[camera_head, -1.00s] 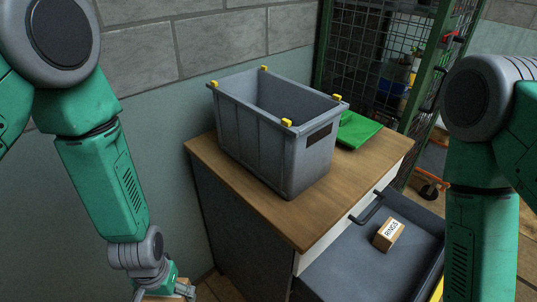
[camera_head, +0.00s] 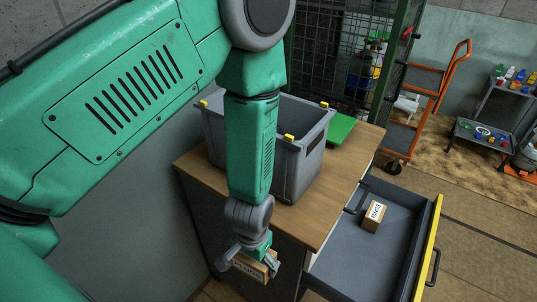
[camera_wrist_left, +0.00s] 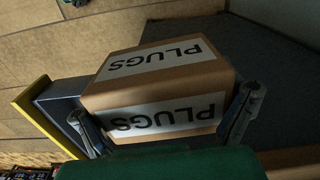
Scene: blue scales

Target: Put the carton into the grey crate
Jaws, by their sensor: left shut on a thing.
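The carton (camera_wrist_left: 160,85) is a brown box with white labels reading PLUGS. My left gripper (camera_head: 256,262) is shut on this carton, with one finger on each side of it in the left wrist view (camera_wrist_left: 170,118). In the head view the held carton (camera_head: 248,267) hangs in front of the cabinet, lower than its top. The grey crate (camera_head: 303,165) stands on the wooden cabinet top, with yellow corner clips. My left forearm hides much of its front and opening. My right gripper is not in view.
The cabinet top (camera_head: 335,200) has bare wood right of the crate and a green flat object (camera_head: 341,129) behind. An open drawer (camera_head: 400,215) sticks out at the right, holding a small box labelled RINGS (camera_head: 373,216). An orange cart (camera_head: 425,90) stands beyond.

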